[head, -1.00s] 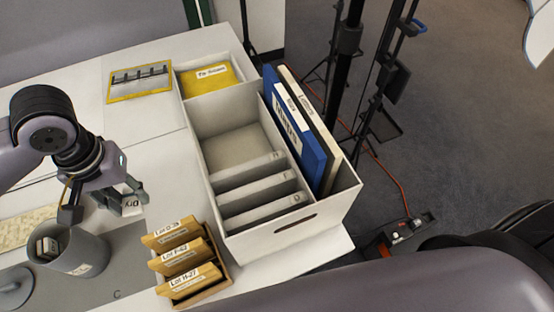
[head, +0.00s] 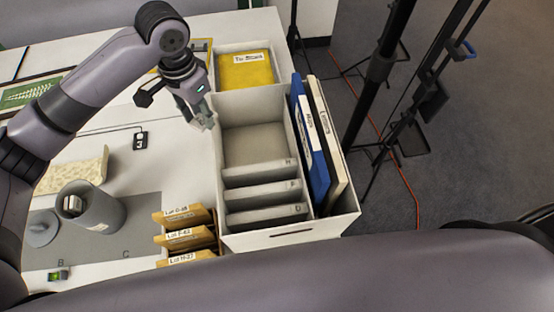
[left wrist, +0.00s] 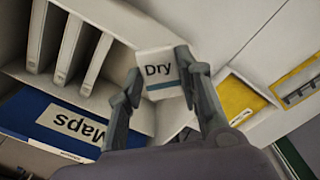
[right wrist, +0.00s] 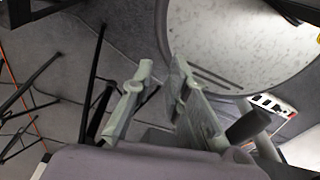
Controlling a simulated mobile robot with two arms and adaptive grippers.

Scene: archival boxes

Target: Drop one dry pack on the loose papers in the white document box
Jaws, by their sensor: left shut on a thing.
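My left gripper (head: 203,121) is shut on a small white pack with a blue-grey band, labelled "Dry" (left wrist: 160,70). It holds the pack near the left rim of the white document box (head: 288,237), level with the box's middle. The box has a middle compartment with a flat grey-beige surface (head: 253,145); I cannot tell whether this is loose paper. Several grey upright folders (head: 262,192) stand in front of it. A grey pot (head: 104,213) at the left holds more small packs (head: 73,205). My right gripper (right wrist: 160,78) is open and empty, away from the table.
A blue binder (head: 312,155) labelled "Maps" and a cream binder (head: 331,150) stand along the box's right side. Lot envelopes (head: 184,238) stand at front left. A lid (head: 41,229) lies beside the pot. Stands occupy the floor at right.

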